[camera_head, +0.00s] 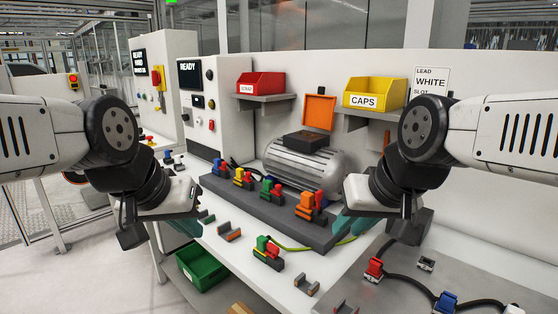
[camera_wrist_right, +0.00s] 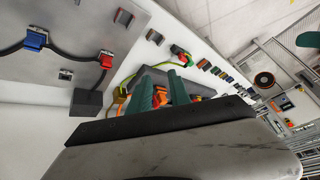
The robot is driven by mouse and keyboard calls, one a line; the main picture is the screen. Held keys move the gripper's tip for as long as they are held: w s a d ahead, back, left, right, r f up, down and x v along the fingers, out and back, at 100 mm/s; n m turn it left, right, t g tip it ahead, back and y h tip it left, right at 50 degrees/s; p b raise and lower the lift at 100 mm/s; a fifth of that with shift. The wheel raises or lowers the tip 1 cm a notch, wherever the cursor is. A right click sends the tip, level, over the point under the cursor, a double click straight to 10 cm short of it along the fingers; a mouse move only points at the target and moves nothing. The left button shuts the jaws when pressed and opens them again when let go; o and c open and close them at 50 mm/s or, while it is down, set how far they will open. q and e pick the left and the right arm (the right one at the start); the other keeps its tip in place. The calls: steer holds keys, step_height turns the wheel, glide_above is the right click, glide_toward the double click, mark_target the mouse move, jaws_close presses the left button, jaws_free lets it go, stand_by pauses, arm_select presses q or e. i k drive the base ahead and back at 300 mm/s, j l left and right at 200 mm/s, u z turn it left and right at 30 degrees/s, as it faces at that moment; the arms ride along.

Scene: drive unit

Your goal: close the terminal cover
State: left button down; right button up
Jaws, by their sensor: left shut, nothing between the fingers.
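The terminal cover (camera_head: 319,112) is an orange square panel standing upright, open, at the back of the dark terminal box (camera_head: 305,141). The box sits on top of the grey ribbed motor (camera_head: 300,165) at the back of the bench. My left gripper (camera_head: 188,223) is shut and empty, low at the left, in front of the motor and well apart from the cover. My right gripper (camera_head: 347,228) is lower right of the motor, also apart from the cover. In the right wrist view its teal fingers (camera_wrist_right: 162,92) stand apart, with nothing held. The cover cannot be made out there.
A dark rail (camera_head: 270,213) with several colored connectors lies before the motor. A red bin (camera_head: 261,84) and a yellow CAPS bin (camera_head: 374,93) stand on shelves beside the cover. A grey board (camera_head: 400,285) with cables lies front right. A green crate (camera_head: 203,267) is below.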

mark_target(319, 109)
steer(key=i+j, duration=0.2)
steer(key=j, duration=0.15)
steer(key=i+j+z, duration=0.15)
steer(key=j, duration=0.2)
steer(key=i+j, duration=0.25)
steer(key=j+z, duration=0.05)
steer(key=j, duration=0.05)
